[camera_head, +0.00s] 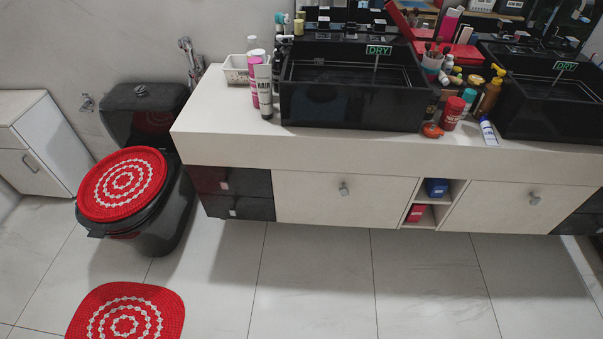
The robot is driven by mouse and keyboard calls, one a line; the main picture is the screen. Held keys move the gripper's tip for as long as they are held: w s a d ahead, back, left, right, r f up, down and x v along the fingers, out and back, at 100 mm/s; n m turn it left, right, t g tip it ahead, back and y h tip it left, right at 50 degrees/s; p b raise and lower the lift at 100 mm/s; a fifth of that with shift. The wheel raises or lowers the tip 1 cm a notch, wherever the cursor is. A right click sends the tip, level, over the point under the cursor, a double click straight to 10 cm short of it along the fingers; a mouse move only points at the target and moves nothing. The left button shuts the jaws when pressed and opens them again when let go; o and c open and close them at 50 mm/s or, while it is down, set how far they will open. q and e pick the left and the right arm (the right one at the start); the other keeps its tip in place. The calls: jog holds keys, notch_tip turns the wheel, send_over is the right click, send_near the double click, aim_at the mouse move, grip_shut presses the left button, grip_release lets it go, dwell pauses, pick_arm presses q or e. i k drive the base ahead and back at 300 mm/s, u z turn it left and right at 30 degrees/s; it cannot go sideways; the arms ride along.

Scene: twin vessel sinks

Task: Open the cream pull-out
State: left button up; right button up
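Two cream fronts sit in the wall-hung vanity. The left cream front (310,200) lies below the left black sink and has a small silver knob (344,189). The right cream front (490,212) lies below the right sink and has a similar knob (535,198). Both look closed and flush with the vanity. I cannot tell from the picture which is the pull-out. Neither of my grippers is in view.
Dark drawers (235,208) and an open cubby (443,206) flank the left front. Bottles and cups crowd the countertop (225,120). A black toilet (178,215), red mat (150,295) and pale cabinet (60,135) stand left. The tiled floor (320,270) before the vanity is clear.

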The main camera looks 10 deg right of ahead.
aim_at(307, 197)
jog(key=z, duration=0.25)
jog(key=i, duration=1.15)
jog(key=z, duration=0.8)
